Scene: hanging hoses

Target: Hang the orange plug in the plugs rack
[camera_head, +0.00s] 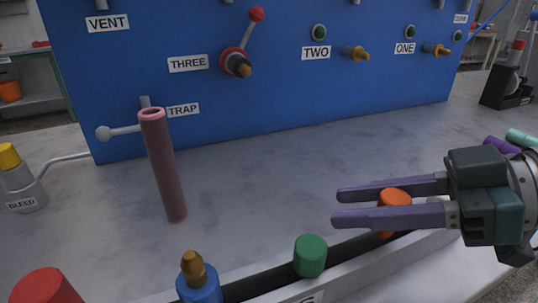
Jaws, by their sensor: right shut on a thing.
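The orange plug (393,197) is at the right part of the plugs rack, between the two purple fingers of my right gripper (336,206). The gripper comes in from the right and is shut on the plug. The fingers hide the plug's middle; its top shows above and a little orange shows below. I cannot tell whether it is seated in the rack or just above it. The rack (350,267) is a pale rail with a dark slot along the front, its label mostly cut off. My left gripper is not in view.
A green plug (310,255), a blue plug with a brass tip (197,285) and a red one (46,288) stand along the front. A pink tube (163,165) stands near TRAP on the blue panel (290,95). A BLEED bottle (20,182) is left. The grey middle surface is clear.

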